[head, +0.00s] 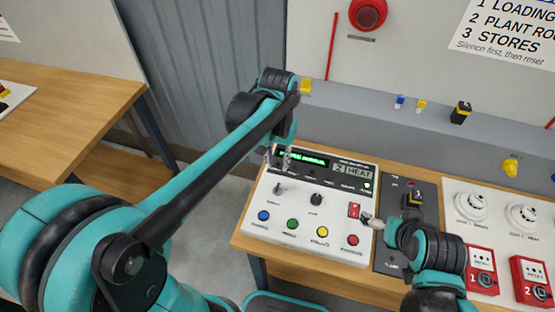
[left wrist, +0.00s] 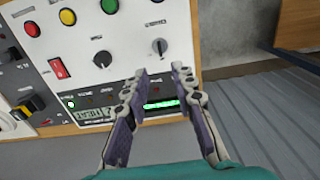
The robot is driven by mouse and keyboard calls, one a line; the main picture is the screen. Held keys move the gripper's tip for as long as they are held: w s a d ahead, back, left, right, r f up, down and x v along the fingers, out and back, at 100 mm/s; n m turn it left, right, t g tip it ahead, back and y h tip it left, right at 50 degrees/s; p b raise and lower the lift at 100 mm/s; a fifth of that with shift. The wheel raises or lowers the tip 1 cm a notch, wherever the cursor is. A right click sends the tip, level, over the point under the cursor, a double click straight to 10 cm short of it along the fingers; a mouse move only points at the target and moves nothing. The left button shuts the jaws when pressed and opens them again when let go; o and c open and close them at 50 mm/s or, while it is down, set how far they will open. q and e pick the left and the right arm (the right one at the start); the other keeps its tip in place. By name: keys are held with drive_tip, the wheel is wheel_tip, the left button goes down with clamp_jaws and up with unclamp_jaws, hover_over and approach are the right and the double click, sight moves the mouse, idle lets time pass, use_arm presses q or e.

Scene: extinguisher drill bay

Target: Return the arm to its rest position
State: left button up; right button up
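My left arm reaches in from the left in the head view. My left gripper (head: 281,157) hangs above the back of the white control panel (head: 270,214), near its green-lit display (head: 304,158). In the left wrist view the two fingers of this gripper (left wrist: 160,72) are apart, with nothing between them. The small screen (head: 355,171) reads "2 HEAT". My right gripper (head: 370,221) is low at the panel's right side, beside the red rocker switch (head: 353,210). Its fingers are too small to tell open from shut, and contact cannot be judged.
A dark panel (head: 393,262), white round detectors (head: 471,206) and red call points (head: 482,270) are to the right. Another wooden table (head: 85,85) stands left, across a gap.

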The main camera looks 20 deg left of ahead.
idle(0.4)
use_arm(q)
drive_tip(key=s+a+f+t+b, duration=0.3)
drive_tip(key=s+t, duration=0.4)
drive_tip(key=s, duration=0.3)
drive_tip(key=shift+s+a+f+b, duration=0.2)
drive_tip(key=shift+a+f+b, duration=0.2)
drive_tip(key=shift+a+f, duration=0.45)
drive_tip(key=shift+a+r, duration=0.1)
